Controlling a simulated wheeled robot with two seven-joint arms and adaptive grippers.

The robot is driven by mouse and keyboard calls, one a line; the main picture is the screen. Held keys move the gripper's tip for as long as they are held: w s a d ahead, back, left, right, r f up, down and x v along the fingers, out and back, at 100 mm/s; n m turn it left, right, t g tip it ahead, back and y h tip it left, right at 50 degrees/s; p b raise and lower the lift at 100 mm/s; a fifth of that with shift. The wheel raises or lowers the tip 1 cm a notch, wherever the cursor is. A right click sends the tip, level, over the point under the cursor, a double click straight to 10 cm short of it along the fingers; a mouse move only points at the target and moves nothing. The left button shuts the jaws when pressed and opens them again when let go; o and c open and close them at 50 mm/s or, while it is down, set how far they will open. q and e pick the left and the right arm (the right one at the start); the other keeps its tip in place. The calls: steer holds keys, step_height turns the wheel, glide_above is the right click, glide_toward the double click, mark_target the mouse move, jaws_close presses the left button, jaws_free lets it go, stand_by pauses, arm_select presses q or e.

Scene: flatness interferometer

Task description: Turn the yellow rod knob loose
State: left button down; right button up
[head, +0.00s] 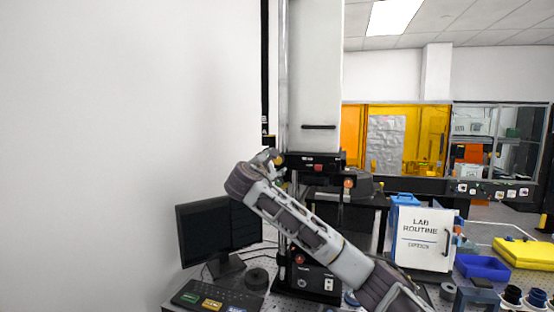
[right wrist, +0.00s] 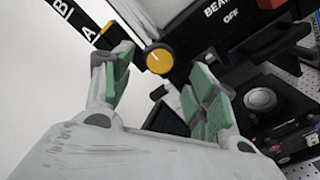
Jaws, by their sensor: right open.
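The yellow rod knob (right wrist: 158,59) is a round yellow face with a pale index mark and a dark rim. In the right wrist view it shows just past my right gripper (right wrist: 160,80), between its two green-padded fingers. The fingers are spread and do not visibly touch it. In the head view my right gripper (head: 266,158) reaches up to the tall instrument column (head: 314,80) at its left side, where a small bit of yellow, likely the knob (head: 280,160), shows. My left gripper is out of view.
A black rail with white letters A and B (right wrist: 77,25) runs beside the knob. A black panel reading BEAM OFF (right wrist: 228,15) is at the right.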

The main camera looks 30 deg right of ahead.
mark_target(277, 160)
steer(key=shift+p+x, duration=0.7)
steer(key=shift+x, duration=1.95)
steer(key=c, duration=1)
